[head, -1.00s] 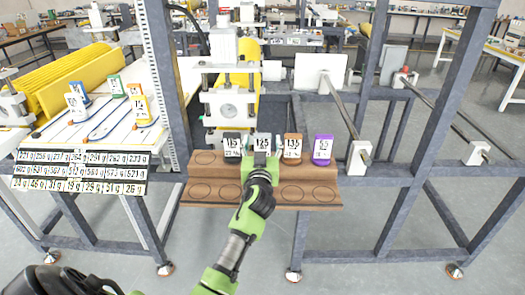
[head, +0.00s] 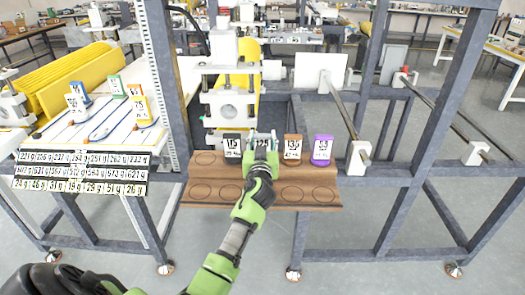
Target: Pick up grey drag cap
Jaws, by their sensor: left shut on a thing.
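The grey drag cap (head: 262,140), labelled 125, stands in the row on the brown wooden shelf (head: 262,202). My left gripper (head: 261,147) is at this cap, its fingers on either side of it, shut on it. The gripper hides the lower part of the cap. A dark cap (head: 232,146) labelled 115 stands close on the left. A brown cap (head: 293,147) labelled 135 and a purple cap (head: 322,149) stand on the right. My right gripper is not in view.
The shelf's front row has empty marked circles. A grey frame post (head: 381,125) and a metal rod (head: 348,120) stand to the right. A white machine block (head: 229,104) is behind the caps. Blue, green and orange caps (head: 139,103) stand on the table at left.

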